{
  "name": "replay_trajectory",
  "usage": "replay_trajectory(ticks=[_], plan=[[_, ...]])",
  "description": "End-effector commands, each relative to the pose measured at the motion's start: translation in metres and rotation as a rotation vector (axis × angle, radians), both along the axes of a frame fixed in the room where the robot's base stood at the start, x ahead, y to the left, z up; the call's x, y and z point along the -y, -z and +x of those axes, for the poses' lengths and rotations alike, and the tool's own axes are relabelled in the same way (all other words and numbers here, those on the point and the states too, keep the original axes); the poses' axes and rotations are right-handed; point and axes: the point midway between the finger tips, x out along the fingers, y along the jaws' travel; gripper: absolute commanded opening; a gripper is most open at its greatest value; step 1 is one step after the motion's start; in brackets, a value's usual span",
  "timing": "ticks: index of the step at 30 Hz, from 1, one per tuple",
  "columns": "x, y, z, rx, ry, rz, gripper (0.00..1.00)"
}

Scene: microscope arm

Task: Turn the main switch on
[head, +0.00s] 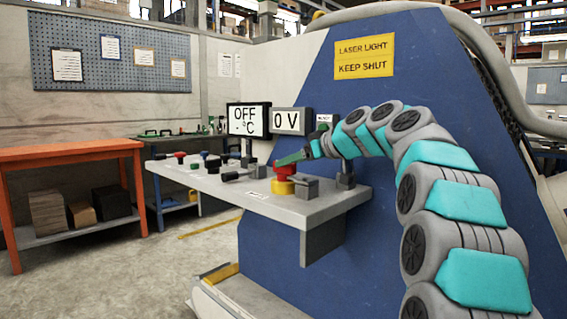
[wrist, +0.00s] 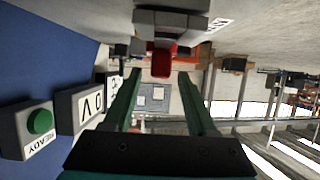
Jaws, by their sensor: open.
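A red knob (head: 283,172) on a yellow base stands on the grey console shelf (head: 225,196) in the head view; it looks like the main switch, but I see no label naming it. My gripper (head: 290,158) reaches in from the right just above the knob, its green fingers pointing left. In the wrist view my gripper (wrist: 157,85) is open, with nothing held between its fingers. A red part (wrist: 161,62) on a grey block shows just beyond the fingertips, between them in the picture. I cannot tell whether they touch it.
One display (head: 248,120) reads OFF and °C, another (head: 289,122) reads 0 V. A green READY button (wrist: 40,122) shows in the wrist view. Several small controls stand on the shelf left of the knob, and a grey block (head: 306,187) right beside it. The blue housing (head: 350,220) rises behind.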

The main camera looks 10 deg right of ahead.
Motion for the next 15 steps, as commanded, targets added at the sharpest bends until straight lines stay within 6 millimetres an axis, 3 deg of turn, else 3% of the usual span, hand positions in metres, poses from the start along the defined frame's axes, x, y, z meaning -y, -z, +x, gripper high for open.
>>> replay_trajectory(ticks=[6,15], plan=[[-0.014,0.011,0.021,-0.001,0.001,0.0,0.57],[-0.016,0.012,0.023,0.0,0.001,0.001,0.55]])
